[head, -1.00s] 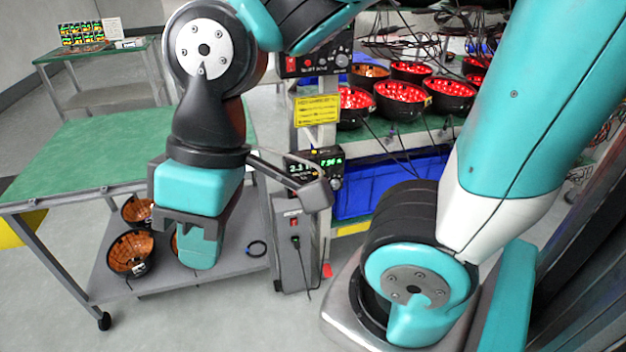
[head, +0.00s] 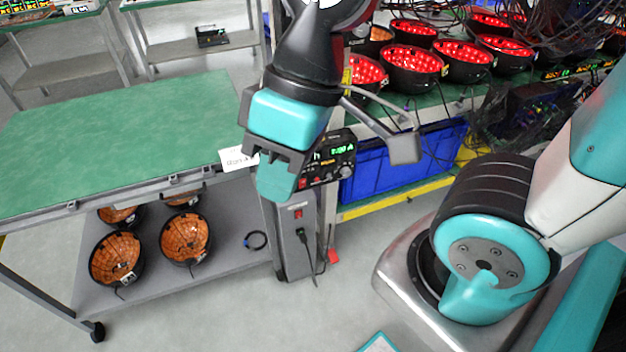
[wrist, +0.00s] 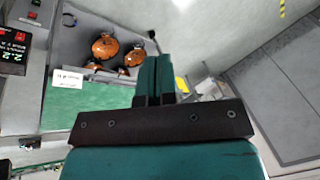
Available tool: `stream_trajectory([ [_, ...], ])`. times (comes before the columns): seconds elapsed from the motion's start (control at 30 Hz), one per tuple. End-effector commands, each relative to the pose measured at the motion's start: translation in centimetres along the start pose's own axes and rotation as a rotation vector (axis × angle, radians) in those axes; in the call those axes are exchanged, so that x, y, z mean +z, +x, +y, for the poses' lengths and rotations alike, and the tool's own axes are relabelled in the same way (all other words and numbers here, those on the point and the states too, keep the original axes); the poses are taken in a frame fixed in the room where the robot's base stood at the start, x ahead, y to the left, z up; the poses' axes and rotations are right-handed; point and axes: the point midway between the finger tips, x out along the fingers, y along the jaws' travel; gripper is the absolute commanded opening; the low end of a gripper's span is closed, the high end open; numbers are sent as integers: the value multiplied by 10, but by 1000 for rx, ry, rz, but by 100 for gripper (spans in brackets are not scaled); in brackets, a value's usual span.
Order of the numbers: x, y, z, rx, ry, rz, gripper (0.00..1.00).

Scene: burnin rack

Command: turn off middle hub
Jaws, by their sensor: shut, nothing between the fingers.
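My gripper (head: 277,180) is shut and empty, its teal fingers pointing down in the head view. It hangs in front of the rack post, just left of a black power unit with a green display and red switch (head: 338,160). Below is a grey upright box (head: 290,240) with a red rocker switch (head: 298,213) and a plugged black cord. The wrist view shows the shut fingers (wrist: 153,80) and, at far left, a black display unit (wrist: 14,48) apart from them. I cannot tell which unit is the middle hub; the arm covers part of the post.
A green-topped cart (head: 110,140) stands left, with orange-lined bowls (head: 185,240) on its lower shelf. Red-lit bowls (head: 412,68) fill the rack shelf at right, above a blue bin (head: 400,165). A white label (head: 238,159) is at the cart's corner.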

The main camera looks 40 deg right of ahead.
Motion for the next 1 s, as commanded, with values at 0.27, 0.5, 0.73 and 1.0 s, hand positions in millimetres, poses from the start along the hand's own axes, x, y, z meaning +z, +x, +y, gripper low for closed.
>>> stream_trajectory([
  [0.27,-6,30,30,5,-43,41,0],
  [0.5,-19,114,148,89,-238,204,0],
  [0.73,3,178,286,290,-449,321,0],
  [1.0,48,211,386,501,-607,331,0],
])
